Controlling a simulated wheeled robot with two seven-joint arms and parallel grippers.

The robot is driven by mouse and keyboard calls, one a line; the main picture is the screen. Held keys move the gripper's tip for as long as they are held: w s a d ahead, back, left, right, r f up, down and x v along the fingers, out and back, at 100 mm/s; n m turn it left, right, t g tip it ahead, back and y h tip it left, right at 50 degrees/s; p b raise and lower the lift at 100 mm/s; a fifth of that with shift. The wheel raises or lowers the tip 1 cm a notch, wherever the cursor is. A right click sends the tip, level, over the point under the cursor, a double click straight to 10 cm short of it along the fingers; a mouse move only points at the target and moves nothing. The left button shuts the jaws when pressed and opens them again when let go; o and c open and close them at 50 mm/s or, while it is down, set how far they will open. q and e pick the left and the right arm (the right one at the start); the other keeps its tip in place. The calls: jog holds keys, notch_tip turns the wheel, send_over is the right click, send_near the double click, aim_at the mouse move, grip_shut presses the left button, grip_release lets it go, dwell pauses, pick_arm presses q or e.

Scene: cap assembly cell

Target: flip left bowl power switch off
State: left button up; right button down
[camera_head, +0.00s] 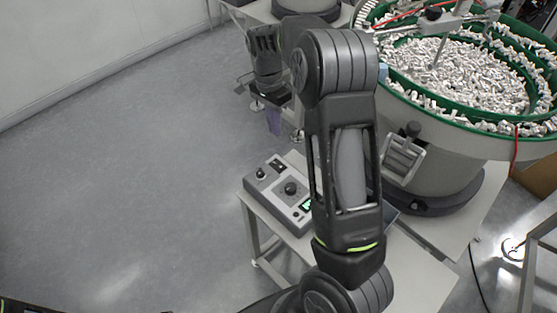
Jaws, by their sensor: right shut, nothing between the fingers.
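A grey control box (283,193) sits on a pale table, with a black knob in its middle and a small dark switch panel (278,166) near its far edge. A lit green display shows at its right edge, partly behind my arm. Which way the switch is set is too small to tell. My right gripper (274,122) hangs beyond the box, apart from it, with its fingers shut and empty. My right arm rises across the middle and hides the box's right side. My left gripper is not in view.
A large green-rimmed bowl (428,114) full of small pale parts stands at the right on its own table. Another dark round base (306,10) shows at the top. The pale table (418,270) extends right of my arm. The floor at left is clear.

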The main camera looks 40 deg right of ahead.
aim_at(279, 167)
jog(key=f, duration=0.4)
jog(key=s+f+p, duration=0.1)
jog(key=f, duration=0.4)
jog(key=f+p, duration=0.1)
jog(key=f, duration=0.3)
jog(key=shift+s+d+f, duration=0.1)
jog(key=shift+s+f, duration=0.25)
jog(key=shift+f, duration=0.05)
jog(key=shift+f, duration=0.1)
